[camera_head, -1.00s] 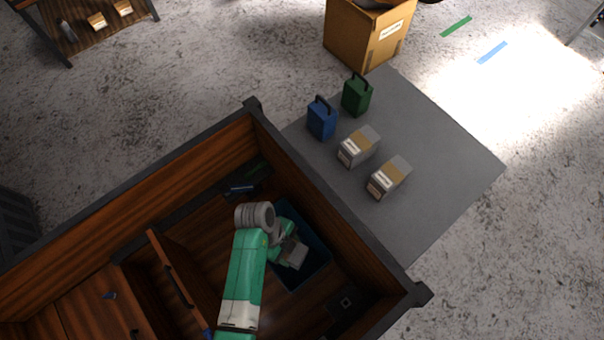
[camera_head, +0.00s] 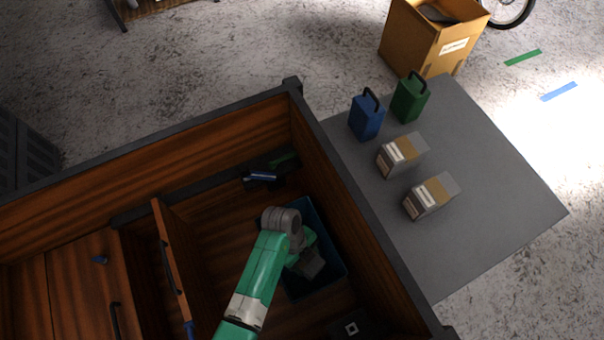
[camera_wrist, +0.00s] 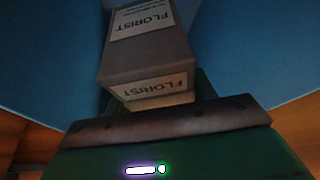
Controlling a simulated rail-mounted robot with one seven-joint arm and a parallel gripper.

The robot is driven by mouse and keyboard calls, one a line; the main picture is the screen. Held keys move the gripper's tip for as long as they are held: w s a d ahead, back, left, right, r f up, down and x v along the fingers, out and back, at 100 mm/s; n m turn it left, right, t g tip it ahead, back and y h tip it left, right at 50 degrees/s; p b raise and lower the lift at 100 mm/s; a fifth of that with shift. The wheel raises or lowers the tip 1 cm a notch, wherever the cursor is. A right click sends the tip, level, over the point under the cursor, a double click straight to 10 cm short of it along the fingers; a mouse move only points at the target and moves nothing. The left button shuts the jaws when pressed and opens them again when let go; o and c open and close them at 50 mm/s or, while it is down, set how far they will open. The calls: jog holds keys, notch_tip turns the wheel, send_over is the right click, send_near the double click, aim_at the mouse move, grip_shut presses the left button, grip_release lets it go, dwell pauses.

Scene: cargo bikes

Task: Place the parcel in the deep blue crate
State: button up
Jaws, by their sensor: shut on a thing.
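The parcel is a grey box with white labels reading FLORIST. In the wrist view the parcel (camera_wrist: 150,52) stands out beyond the dark front edge of my gripper (camera_wrist: 160,108), which is shut on it. Blue walls of the deep blue crate (camera_wrist: 240,50) surround it there. In the head view the crate (camera_head: 325,283) sits on the wooden floor of the cargo box. My gripper (camera_head: 304,250) and the parcel (camera_head: 312,264) are over or inside the crate; my arm hides part of both. I cannot tell whether the parcel touches the crate's floor.
Wooden walls (camera_head: 370,230) with dark rims enclose the cargo box. A divider (camera_head: 170,260) stands left of my arm. Outside, a grey mat (camera_head: 490,190) holds a blue can (camera_head: 367,118), a green can (camera_head: 410,100) and two grey boxes (camera_head: 432,195). A cardboard box (camera_head: 425,45) stands behind.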

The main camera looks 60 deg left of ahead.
notch_tip(320, 180, down, 8)
jog(key=b, duration=0.2)
jog(key=shift+b, duration=0.3)
jog(key=shift+f, duration=0.15)
jog(key=o, duration=1.2)
jog(key=shift+r, duration=0.4)
jog(key=p+v, duration=0.4)
jog(key=v, duration=0.7)
jog(key=shift+s+a+r, duration=0.15)
jog(key=shift+a+r, duration=0.05)
jog(key=shift+a, duration=0.1)
